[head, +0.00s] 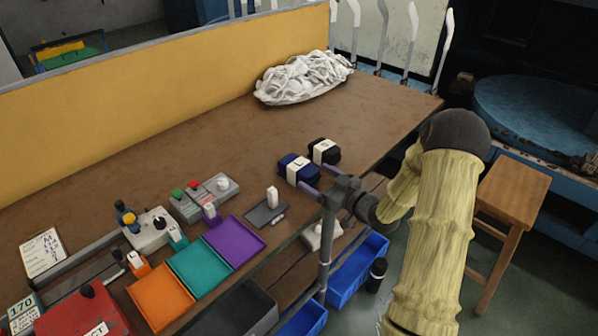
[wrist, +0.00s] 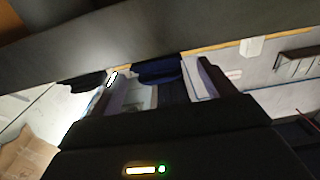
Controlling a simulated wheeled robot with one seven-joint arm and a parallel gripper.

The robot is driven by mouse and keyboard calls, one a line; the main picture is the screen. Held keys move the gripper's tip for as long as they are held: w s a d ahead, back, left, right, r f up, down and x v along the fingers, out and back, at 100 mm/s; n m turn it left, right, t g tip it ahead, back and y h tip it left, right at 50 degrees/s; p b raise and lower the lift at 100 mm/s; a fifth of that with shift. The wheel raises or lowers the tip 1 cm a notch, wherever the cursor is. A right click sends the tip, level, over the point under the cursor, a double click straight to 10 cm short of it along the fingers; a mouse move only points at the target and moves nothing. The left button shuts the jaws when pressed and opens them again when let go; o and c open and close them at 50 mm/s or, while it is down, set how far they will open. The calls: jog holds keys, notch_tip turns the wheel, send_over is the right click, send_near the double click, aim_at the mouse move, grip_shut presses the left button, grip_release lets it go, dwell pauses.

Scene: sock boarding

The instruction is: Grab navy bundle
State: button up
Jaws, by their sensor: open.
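The navy bundle (head: 290,165), with a white paper band marked "L", lies near the table's front edge in the head view. A black bundle (head: 323,150) with a similar band lies just behind it to the right. My gripper (head: 316,178) is open at the front edge, its fingers pointing toward the navy bundle. In the wrist view the navy bundle (wrist: 158,70) shows ahead, between the two fingers of my gripper (wrist: 158,76). The black bundle (wrist: 85,82) is to the left, partly behind the left finger. I cannot tell whether a finger touches the navy bundle.
Orange (head: 160,297), teal (head: 200,268) and purple (head: 234,242) trays line the table's front left. A white cloth heap (head: 303,78) lies at the back. The middle of the brown table (head: 215,125) is clear.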

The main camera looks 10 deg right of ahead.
aim_at(305, 171)
jog(key=shift+x, duration=2.6)
jog(key=shift+d+f, duration=0.1)
jog(key=shift+f, duration=0.05)
jog(key=c, duration=1.1)
jog(key=shift+c, duration=0.2)
